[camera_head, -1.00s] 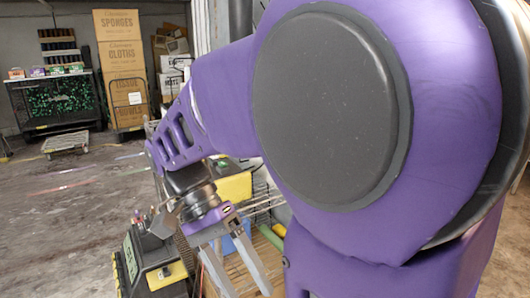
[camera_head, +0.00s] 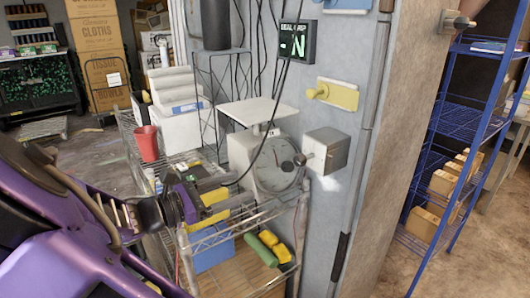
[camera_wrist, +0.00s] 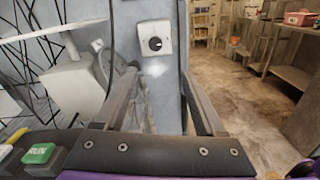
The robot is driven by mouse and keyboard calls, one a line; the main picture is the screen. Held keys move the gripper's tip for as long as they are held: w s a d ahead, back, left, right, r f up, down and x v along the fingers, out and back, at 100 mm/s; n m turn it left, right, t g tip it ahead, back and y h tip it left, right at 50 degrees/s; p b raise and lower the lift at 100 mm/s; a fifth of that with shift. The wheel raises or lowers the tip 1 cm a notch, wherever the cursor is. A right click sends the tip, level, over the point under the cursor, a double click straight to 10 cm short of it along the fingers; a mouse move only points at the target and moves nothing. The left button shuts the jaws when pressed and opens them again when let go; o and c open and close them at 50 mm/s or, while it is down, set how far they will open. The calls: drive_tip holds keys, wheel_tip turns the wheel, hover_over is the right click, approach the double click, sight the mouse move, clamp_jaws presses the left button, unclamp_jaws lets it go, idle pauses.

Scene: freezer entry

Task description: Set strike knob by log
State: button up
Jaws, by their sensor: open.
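A square grey metal box (camera_head: 327,150) with a small dark lever knob (camera_head: 304,160) is fixed to the grey wall panel right of the dial scale. In the wrist view the box shows a round black knob (camera_wrist: 155,43) with a pale mark, ahead of my gripper and above the gap between the fingers. My gripper (camera_head: 240,191) is open and empty, left of the box and apart from it; its two fingers frame the wrist view (camera_wrist: 160,100). No written log can be made out clearly. A small dark display (camera_head: 297,42) with green characters hangs above the box.
A scale (camera_head: 270,160) with a round dial and white pan stands close left of the box, on a wire cart (camera_head: 225,232). A yellow handle plate (camera_head: 335,94) is above the box. Blue wire shelving (camera_head: 455,120) stands right, beyond the panel edge.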

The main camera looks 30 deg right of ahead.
drive_tip(key=n+b, duration=0.1)
drive_tip(key=b, duration=0.1)
approach(297, 162)
drive_tip(key=shift+t, duration=0.3)
drive_tip(key=d, duration=0.9)
drive_tip(key=shift+w+f, duration=0.1)
drive_tip(key=shift+w, duration=0.2)
clamp_jaws()
